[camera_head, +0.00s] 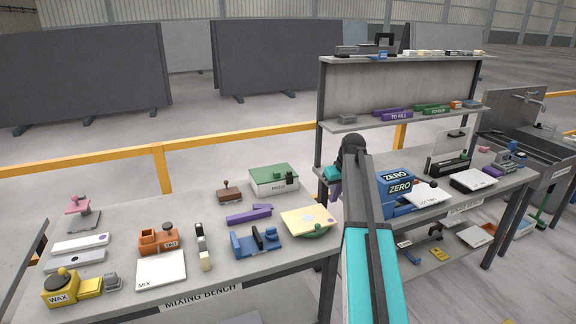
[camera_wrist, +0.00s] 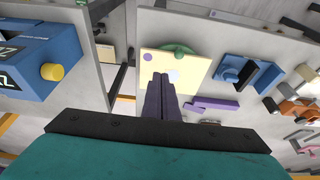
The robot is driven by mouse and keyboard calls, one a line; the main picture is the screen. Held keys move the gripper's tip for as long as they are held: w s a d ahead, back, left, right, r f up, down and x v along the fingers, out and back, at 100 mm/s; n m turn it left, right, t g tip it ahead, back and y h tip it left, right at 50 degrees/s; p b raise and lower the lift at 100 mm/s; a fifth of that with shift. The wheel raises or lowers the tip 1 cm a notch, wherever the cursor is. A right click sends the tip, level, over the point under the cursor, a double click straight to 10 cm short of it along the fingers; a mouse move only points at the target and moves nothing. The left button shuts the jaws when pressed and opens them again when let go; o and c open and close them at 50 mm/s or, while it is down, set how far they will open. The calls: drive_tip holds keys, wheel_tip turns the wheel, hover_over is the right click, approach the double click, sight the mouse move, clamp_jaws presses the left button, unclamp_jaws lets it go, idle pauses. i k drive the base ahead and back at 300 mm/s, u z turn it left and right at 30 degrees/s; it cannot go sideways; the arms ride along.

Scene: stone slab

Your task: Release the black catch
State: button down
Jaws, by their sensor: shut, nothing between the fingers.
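A green-topped box (camera_head: 274,179) with a printed white front stands at the back of the mixing bench in the head view. A small black part (camera_head: 290,179), which looks like the black catch, sits on its right front side. I cannot make out its position. My gripper (camera_head: 335,197) has purple fingers and is to the right of the box, apart from it, near the bench's right end. In the wrist view my gripper (camera_wrist: 162,76) is shut and empty, seen over a cream board (camera_wrist: 192,68). The box and black part do not show in the wrist view.
A purple bracket (camera_head: 249,214), a blue fixture (camera_head: 257,241) and a brown-handled block (camera_head: 229,191) lie near the box. A blue ZERO box (camera_head: 398,190) and a shelf rack (camera_head: 400,95) stand right of my gripper. A gap separates the two benches.

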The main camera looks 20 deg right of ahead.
sight(289, 175)
drive_tip(key=i, duration=1.4)
drive_tip(key=u, duration=0.05)
